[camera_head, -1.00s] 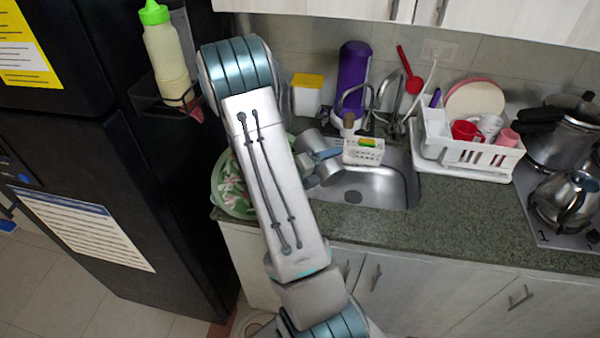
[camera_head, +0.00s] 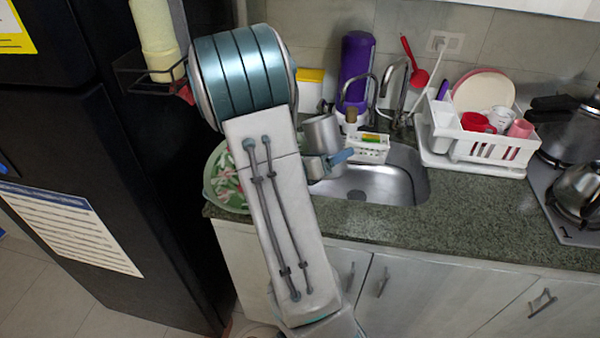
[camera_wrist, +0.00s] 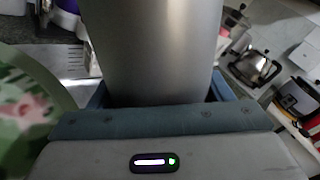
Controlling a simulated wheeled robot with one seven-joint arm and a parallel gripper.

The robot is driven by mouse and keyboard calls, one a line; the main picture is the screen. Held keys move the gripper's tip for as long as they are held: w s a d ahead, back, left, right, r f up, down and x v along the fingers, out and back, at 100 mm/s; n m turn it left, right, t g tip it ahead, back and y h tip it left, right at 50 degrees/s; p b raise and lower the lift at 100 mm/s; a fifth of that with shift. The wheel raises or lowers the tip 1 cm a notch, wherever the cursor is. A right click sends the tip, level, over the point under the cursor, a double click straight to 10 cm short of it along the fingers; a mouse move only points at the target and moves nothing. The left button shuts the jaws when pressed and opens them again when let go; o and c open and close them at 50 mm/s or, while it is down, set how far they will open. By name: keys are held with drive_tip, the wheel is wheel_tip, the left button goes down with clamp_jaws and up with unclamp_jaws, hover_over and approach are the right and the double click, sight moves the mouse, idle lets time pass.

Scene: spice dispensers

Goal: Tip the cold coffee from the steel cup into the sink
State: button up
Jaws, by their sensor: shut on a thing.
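The steel cup (camera_head: 322,133) is a plain grey cylinder, near upright with a slight lean, above the left part of the sink in the head view. My gripper (camera_head: 333,162) is shut around the cup's lower part, with a blue finger showing on its right side. In the wrist view the cup (camera_wrist: 155,50) fills the middle, between the two blue fingers of my gripper (camera_wrist: 158,96). The sink (camera_head: 385,184) is a steel basin set in the counter, its left part hidden by my arm and the cup. The coffee inside the cup cannot be seen.
A green floral plate or bowl (camera_head: 225,182) lies left of the sink, partly behind my arm. A white caddy (camera_head: 368,152) and the taps (camera_head: 400,85) stand behind the sink. A white dish rack (camera_head: 480,150) is on the right. The fridge (camera_head: 90,160) is close on the left.

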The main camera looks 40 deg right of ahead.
sight(339, 139)
drive_tip(key=shift+s+f+m+b, duration=0.3)
drive_tip(key=shift+f+m+b, duration=0.55)
drive_tip(key=shift+b, duration=0.75)
drive_tip(key=shift+s+r+m+h+b, duration=0.2)
drive_tip(key=shift+r+m+h+b, duration=0.15)
drive_tip(key=shift+m+b, duration=0.8)
drive_tip(key=shift+r+m+b, duration=0.45)
drive_tip(key=shift+m+b, duration=0.3)
drive_tip(key=shift+m, duration=0.05)
wheel_tip(339, 139, up, 5)
drive_tip(key=p, duration=0.4)
drive_tip(key=shift+r, duration=0.2)
drive_tip(key=shift+f, duration=0.1)
